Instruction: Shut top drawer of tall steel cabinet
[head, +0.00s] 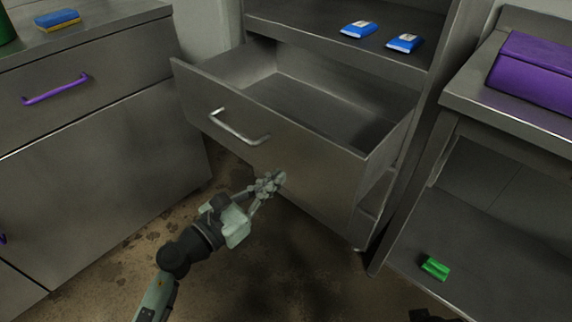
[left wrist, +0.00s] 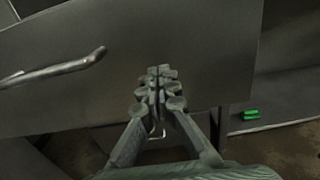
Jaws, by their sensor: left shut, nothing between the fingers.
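The top drawer (head: 290,150) of the tall steel cabinet (head: 440,75) is pulled well out, and its bare inside shows in the head view. Its front carries a curved metal bar handle (head: 238,128). My left gripper (head: 274,182) is shut and empty, low in front of the drawer front, right of and below the handle. In the left wrist view the closed fingers (left wrist: 160,82) point at the drawer front (left wrist: 200,45), with the handle (left wrist: 60,68) to their left. I cannot tell whether the fingertips touch it. My right gripper is not clearly seen.
Blue packets (head: 405,43) lie on the shelf above the drawer. A steel counter with a purple handle (head: 55,89) stands at left. At right, a steel table bears a purple box (head: 535,70), with a green object (head: 435,268) on its lower shelf. Stained floor lies below.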

